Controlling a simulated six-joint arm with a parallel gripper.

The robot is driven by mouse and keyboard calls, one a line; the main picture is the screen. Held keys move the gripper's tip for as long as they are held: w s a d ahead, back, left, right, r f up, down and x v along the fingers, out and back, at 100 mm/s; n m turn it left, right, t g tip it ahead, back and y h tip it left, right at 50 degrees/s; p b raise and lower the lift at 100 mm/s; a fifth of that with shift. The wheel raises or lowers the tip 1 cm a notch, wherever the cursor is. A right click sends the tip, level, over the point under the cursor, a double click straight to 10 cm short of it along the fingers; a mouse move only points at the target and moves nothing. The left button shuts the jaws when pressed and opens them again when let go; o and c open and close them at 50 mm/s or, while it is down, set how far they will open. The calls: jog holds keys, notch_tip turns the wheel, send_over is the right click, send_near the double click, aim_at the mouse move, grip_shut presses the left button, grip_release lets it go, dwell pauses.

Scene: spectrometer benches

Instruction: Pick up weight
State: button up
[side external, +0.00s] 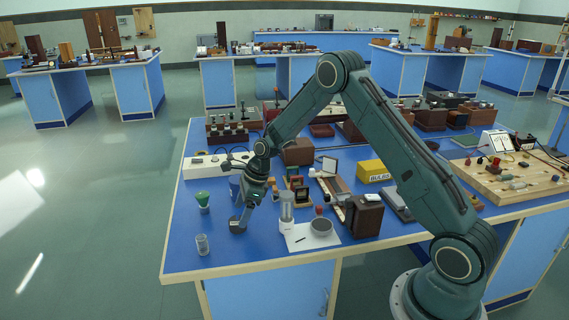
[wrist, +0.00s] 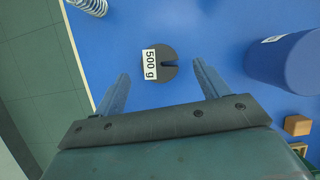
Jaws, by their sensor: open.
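The weight (wrist: 169,74) is a dark grey slotted disc with a white "500 g" label, lying flat on the blue bench top. In the wrist view it is between and slightly beyond the fingertips of my gripper (wrist: 161,70), which is open and empty, one finger to each side. In the side external view my gripper (side external: 245,210) points down near the bench's left front part, and the grey weight (side external: 237,228) shows just below it, partly hidden. I cannot tell the exact height of the fingertips above the bench.
A clear vessel (side external: 203,245) stands near the bench's left edge. A green-topped item (side external: 203,200) is behind it.

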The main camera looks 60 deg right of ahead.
aim_at(238, 220)
jog(key=shift+x, duration=1.5)
jog(key=shift+r, duration=0.1)
jog(key=c, duration=1.4)
